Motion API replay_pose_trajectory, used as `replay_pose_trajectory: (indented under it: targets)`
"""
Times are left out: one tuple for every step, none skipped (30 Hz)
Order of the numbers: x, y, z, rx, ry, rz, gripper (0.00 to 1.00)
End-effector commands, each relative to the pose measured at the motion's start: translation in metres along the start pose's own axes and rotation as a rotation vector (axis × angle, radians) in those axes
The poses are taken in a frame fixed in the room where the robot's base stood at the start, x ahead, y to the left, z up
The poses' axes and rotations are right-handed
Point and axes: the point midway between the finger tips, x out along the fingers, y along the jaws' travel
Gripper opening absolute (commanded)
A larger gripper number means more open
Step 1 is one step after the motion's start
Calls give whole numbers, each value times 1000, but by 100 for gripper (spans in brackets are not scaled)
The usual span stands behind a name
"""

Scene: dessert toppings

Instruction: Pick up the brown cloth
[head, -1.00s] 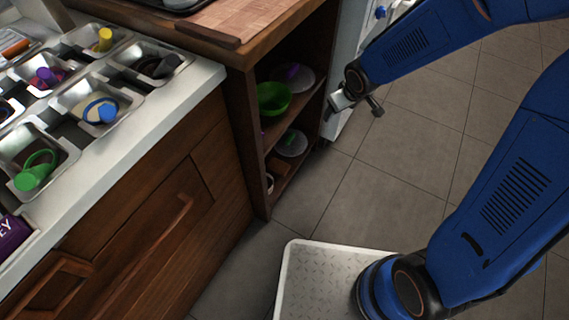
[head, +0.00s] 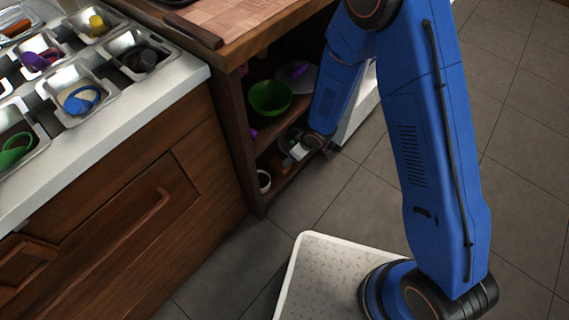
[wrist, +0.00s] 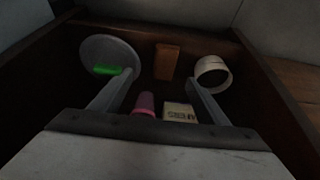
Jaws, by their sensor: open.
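A brown block-like folded piece, which looks like the brown cloth (wrist: 166,60), lies on the lower shelf in the wrist view. It sits between a round grey plate-like thing and a white cup. My gripper (wrist: 160,79) is open, with its fingers reaching into the shelf on either side of the cloth's line and nothing between them. The cloth appears ahead of the fingertips, apart from them. In the head view my gripper (head: 299,150) is at the lower shelf opening and partly hides what lies there.
On the lower shelf are a grey disc (wrist: 108,53) with a green item (wrist: 106,71), a white cup (wrist: 212,73), a pink cup (wrist: 145,103) and a small cream box (wrist: 179,112). Shelf walls close in both sides. A green bowl (head: 270,98) stands on the shelf above.

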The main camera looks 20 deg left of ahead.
Motion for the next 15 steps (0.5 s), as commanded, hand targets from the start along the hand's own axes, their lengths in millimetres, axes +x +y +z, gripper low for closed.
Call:
replay_pose_trajectory:
  targets:
    - [6,-5,1,-7,0,-9,69]
    - [8,-7,2,-10,0,-12,69]
    - [11,-8,2,-12,1,-15,69]
    - [12,-10,2,-14,1,-17,69]
    - [14,-10,2,-14,1,-18,69]
    - [18,-11,3,-14,0,-19,69]
    - [20,-11,3,-13,0,-19,69]
    - [23,-11,3,-13,0,-19,69]
    - [28,-11,3,-14,0,-19,69]
    - [32,-11,3,-15,0,-19,69]
    - [37,-11,3,-14,0,-19,69]
    - [42,-11,2,-13,0,-18,69]
    - [46,-11,2,-13,0,-19,69]
    - [51,-12,3,-14,-1,-19,69]
    - [56,-12,3,-14,-1,-19,69]
